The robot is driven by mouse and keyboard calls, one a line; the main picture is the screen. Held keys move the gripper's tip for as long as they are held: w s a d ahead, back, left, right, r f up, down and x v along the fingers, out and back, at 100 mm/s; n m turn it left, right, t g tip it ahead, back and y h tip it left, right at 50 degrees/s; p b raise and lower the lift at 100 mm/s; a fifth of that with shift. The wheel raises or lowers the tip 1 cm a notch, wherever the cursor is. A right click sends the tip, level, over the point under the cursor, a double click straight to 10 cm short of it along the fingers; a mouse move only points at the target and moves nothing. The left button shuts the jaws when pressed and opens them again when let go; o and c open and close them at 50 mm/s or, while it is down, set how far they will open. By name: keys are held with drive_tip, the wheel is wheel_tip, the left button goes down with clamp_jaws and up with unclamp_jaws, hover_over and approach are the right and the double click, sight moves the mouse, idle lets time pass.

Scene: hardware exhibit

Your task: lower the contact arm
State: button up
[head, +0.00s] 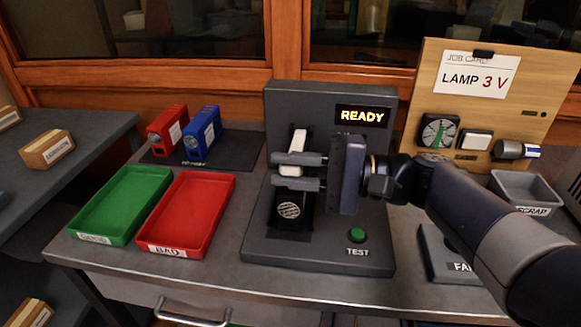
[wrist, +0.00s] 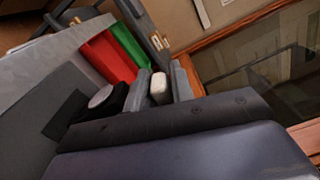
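The test stand (head: 330,100) is a dark grey block with a lit READY display (head: 362,116). Its contact arm (head: 297,141), dark with a white end, stands raised over a round, slotted disc (head: 289,210). My gripper (head: 285,171) reaches in from the right, its two grey fingers crossing the contact arm. In the wrist view the white end (wrist: 160,88) shows between the fingers, close to both. The fingers are a little apart; whether they press on it cannot be told. The fingers and palm hide part of the contact arm.
A green TEST button (head: 357,235) is at the stand's front right. Left are a red BAD tray (head: 190,215), a green tray (head: 120,205), and red and blue boxes (head: 186,134). Right are a job-card board (head: 490,95) reading LAMP 3 V and a grey SCRAP bin (head: 525,190).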

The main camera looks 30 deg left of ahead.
drive_tip(key=o, duration=0.4)
drive_tip(key=shift+w+d, duration=0.1)
drive_tip(key=p+v, duration=0.1)
drive_tip(key=v, duration=0.9)
drive_tip(key=shift+d+p, duration=0.3)
drive_tip(key=shift+p, duration=0.05)
drive_tip(key=shift+b+x, duration=0.4)
drive_tip(key=shift+x, duration=2.3)
drive_tip(key=shift+w+r, duration=0.1)
